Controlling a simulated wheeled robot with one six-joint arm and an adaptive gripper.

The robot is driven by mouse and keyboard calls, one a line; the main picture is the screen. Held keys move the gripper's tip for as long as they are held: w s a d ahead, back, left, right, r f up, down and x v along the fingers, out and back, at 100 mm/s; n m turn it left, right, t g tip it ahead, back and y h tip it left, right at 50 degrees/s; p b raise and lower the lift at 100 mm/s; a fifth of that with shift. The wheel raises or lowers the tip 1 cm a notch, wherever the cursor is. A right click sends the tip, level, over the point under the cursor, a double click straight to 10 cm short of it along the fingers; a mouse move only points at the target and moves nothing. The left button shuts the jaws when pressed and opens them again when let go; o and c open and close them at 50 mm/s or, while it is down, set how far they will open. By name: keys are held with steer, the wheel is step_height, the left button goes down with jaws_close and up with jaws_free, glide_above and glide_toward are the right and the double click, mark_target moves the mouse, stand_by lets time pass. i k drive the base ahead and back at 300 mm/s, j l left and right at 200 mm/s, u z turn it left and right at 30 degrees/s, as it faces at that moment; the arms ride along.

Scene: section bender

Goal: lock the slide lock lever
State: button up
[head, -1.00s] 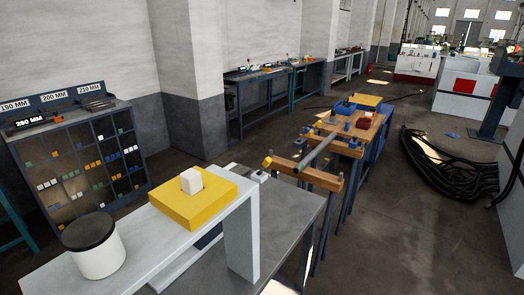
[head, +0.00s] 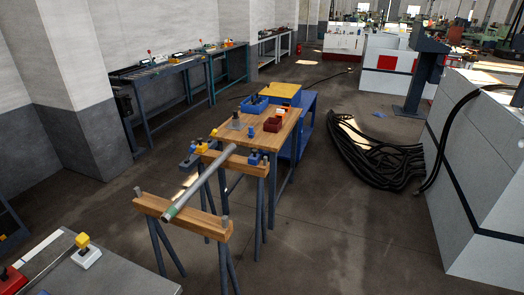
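No lever that I can name with certainty as the slide lock lever shows. At the lower left is a corner of a grey metal table (head: 110,277). On it stands a small white block with a yellow knob (head: 82,240), and a thin rod runs from beside it toward the lower left. A red part (head: 14,280) is cut off by the left edge. I cannot tell whether any of these is the lever. My gripper is not in view.
Two wooden-topped trestles (head: 183,215) carry a grey pipe (head: 195,185) in the middle. Behind them is a wooden bench (head: 265,140) with small bins. Black hoses (head: 375,155) lie on the floor at right, beside a white cabinet (head: 475,175). Floor between is clear.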

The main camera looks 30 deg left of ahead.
mark_target(83, 240)
steer(key=i+l+z, duration=0.3)
steer(key=i, duration=0.5)
steer(key=i+z, duration=0.25)
steer(key=i, duration=0.55)
steer(key=u, duration=3.45)
steer(key=i+l+z, duration=0.1)
steer(key=z, duration=0.15)
steer(key=i+z, duration=0.25)
steer(key=i+j+z, duration=0.1)
steer(key=i+j, duration=0.15)
steer(key=j, duration=0.1)
